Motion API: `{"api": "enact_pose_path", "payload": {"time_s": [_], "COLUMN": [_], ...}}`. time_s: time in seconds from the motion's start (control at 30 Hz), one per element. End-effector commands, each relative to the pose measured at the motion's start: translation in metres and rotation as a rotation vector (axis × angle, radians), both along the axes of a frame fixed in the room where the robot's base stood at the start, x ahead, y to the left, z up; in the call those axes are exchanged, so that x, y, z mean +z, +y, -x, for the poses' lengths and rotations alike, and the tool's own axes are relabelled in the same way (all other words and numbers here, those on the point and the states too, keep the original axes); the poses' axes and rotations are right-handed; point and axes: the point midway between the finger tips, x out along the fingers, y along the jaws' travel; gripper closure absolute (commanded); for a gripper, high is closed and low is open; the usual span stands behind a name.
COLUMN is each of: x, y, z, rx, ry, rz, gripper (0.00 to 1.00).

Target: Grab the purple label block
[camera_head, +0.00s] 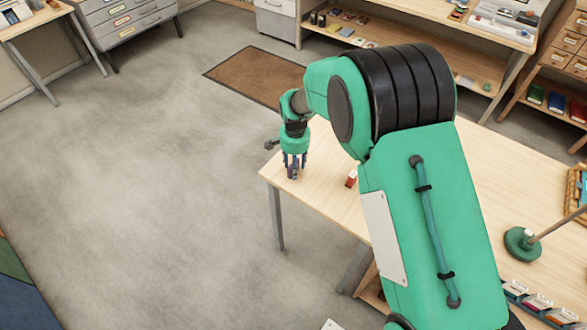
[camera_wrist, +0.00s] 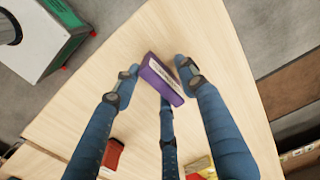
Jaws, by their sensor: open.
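The purple label block (camera_wrist: 160,80) has a pale label on one side. In the wrist view it stands out over the pale wooden table (camera_wrist: 85,100), between the fingertips of my gripper (camera_wrist: 158,72). The blue fingers are apart around it, with one fingertip close at its left, one close at its upper right and a third finger below. Whether any fingertip touches it I cannot tell. In the head view my gripper (camera_head: 294,163) points down at the table's left corner, and the purple block (camera_head: 293,173) shows only as a small dark patch between the fingers.
A red block (camera_head: 351,179) lies on the table right of my gripper; it also shows in the wrist view (camera_wrist: 112,155). A yellow and red item (camera_wrist: 200,166) is partly hidden by a finger. A green lamp base (camera_head: 522,243) stands farther right. The floor at left is clear.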

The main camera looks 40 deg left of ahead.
Motion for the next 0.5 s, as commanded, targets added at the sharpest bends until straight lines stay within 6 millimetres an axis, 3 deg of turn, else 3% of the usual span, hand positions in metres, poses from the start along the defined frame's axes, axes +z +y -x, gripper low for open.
{"api": "enact_pose_path", "payload": {"time_s": [0.33, 0.5], "x": [0.0001, 0.0001], "y": [0.0000, -0.0001], "z": [0.0000, 0.0001], "rx": [0.000, 0.000], "ry": [0.000, 0.000], "rz": [0.000, 0.000], "gripper": [0.58, 0.90]}}
